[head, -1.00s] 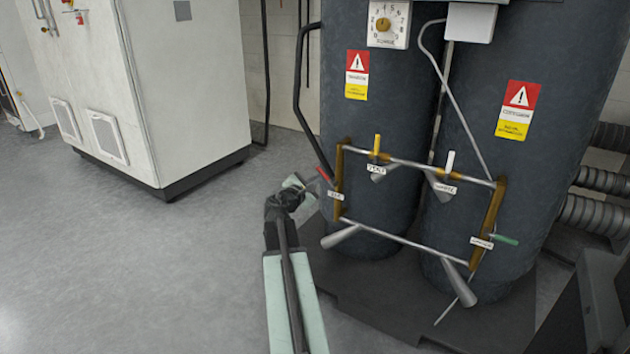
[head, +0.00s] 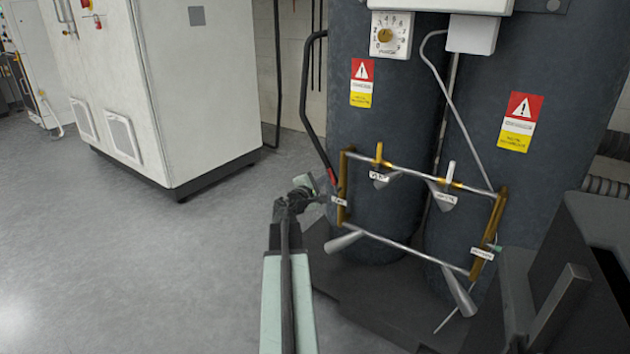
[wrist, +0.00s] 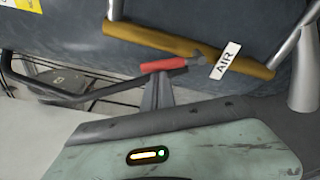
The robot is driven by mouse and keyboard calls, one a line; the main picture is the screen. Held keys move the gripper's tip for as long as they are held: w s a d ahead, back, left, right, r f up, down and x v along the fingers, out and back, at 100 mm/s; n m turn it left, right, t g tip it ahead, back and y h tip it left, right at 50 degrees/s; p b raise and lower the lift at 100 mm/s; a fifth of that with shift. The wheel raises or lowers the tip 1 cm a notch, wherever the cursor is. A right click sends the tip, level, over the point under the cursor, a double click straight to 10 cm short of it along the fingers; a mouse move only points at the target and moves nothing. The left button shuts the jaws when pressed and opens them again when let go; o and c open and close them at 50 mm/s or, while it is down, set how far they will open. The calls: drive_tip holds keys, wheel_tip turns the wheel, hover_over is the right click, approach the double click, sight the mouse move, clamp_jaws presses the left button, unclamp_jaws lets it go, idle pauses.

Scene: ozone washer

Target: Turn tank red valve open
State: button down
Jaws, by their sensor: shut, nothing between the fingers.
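The red valve handle (head: 332,176) sits at the left brass pipe of the tank frame, just above the white AIR tag. In the wrist view the red handle (wrist: 163,65) sticks out to the left of the brass pipe (wrist: 190,48), beside the AIR tag (wrist: 226,61). My gripper (head: 322,190) is low at the left of the pipe, close to the handle. In the wrist view my gripper (wrist: 158,82) is shut and empty, its fingertips right at the near side of the red handle. I cannot tell whether they touch it.
Metal pipes and cones (head: 345,241) stand out from the frame. A green handle (head: 495,248) is at its right side. A white cabinet (head: 170,90) stands back left. The grey floor (head: 150,270) at left is clear.

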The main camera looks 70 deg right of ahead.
drive_tip(key=shift+s+r+p, duration=0.15)
drive_tip(key=shift+s+r, duration=0.05)
drive_tip(key=shift+s, duration=0.35)
drive_tip(key=shift+s+r+p, duration=0.15)
drive_tip(key=shift+s+r, duration=0.05)
drive_tip(key=shift+s, duration=0.45)
drive_tip(key=w+a, duration=0.4)
drive_tip(key=a, duration=0.4)
drive_tip(key=shift+w+a, duration=0.2)
drive_tip(key=shift+w, duration=0.2)
